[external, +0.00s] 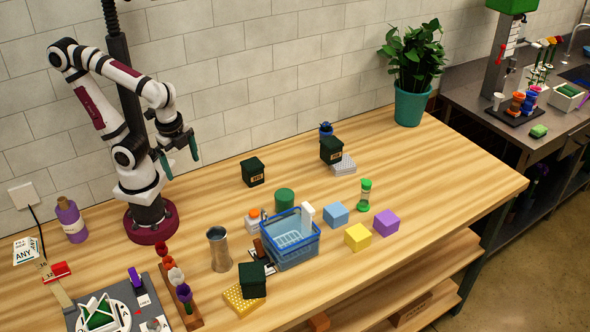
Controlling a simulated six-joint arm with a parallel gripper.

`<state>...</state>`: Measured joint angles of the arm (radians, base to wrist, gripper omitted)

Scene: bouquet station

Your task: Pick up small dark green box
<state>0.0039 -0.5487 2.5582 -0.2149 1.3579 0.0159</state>
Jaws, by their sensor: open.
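Several dark green items stand on the wooden table. One small dark green box (252,172) with a pale label stands alone toward the back, right of my arm. A similar dark green box (331,151) stands further right, beside or partly on a light grey pad (344,167). A third dark green box (252,281) is at the front, on or against a yellow pad (236,302). My gripper (179,156) is open and empty, raised above the table left of the lone box. Its two green fingers are apart and touch nothing.
A blue basket (290,252) stands mid-table, near a green cylinder (284,198) and a metal cup (219,249). Blue (336,214), yellow (358,237) and purple (386,223) cubes sit right of it. A potted plant (410,105) stands at the back. The table's right end is clear.

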